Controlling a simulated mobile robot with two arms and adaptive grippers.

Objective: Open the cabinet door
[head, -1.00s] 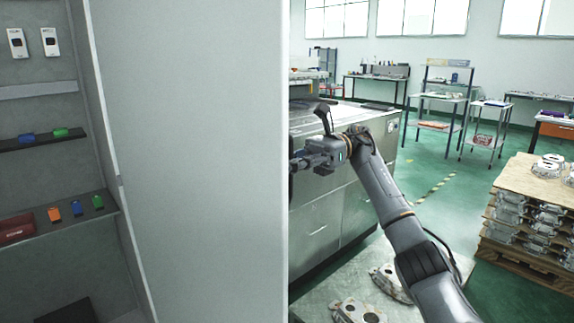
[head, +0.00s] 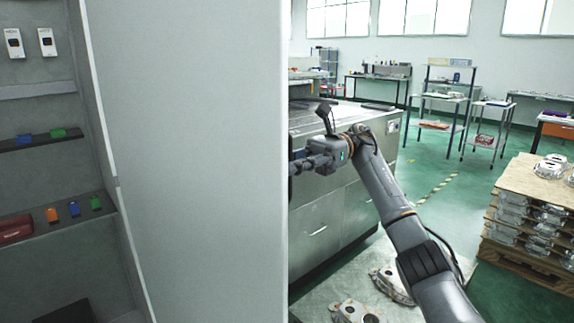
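The cabinet door (head: 190,160) is a large pale grey panel. It stands open and fills the left middle of the head view. To its left the cabinet interior (head: 35,175) shows, with shelves and small items. My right arm comes in from the lower right, and its gripper (head: 303,163) is at the door's right edge. The fingertips are partly hidden behind the door, so I cannot tell whether they are open or touching it. My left gripper is not in view.
The shelves hold blue, green and orange items (head: 73,209) and a dark red case (head: 14,229). Behind my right arm stands a metal-topped cabinet (head: 325,225). A pallet of castings (head: 530,215) is at the right, with more castings (head: 392,283) low down. Green floor is clear between.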

